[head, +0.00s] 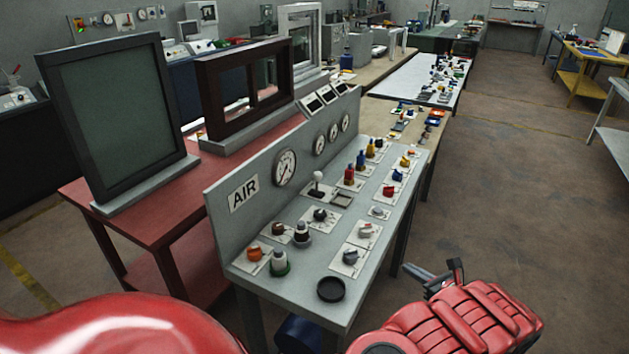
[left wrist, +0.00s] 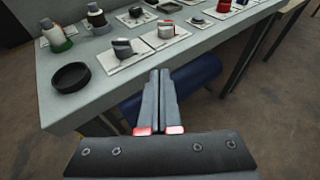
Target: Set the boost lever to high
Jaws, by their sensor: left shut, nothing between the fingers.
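The panel marked AIR (head: 244,193) has several small controls on its shelf, and their labels are too small to read, so I cannot tell which is the boost lever. A grey handle on a white plate (head: 350,257) is near the front edge, with a second grey one (head: 367,230) behind it. In the left wrist view these look like grey handles (left wrist: 122,48) and (left wrist: 166,29). My left gripper (head: 416,271) is shut and empty, off the shelf's right edge, touching none of the controls. Its closed fingers (left wrist: 160,76) point toward the shelf edge. My right gripper is not in view.
A black round dish (head: 331,290) is at the shelf's near corner. Bottles with green (head: 279,263) and dark bands stand at its left. An upright back panel with gauges (head: 285,168) bounds the shelf. A blue cylinder (left wrist: 185,80) lies below the shelf. Floor to the right is clear.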

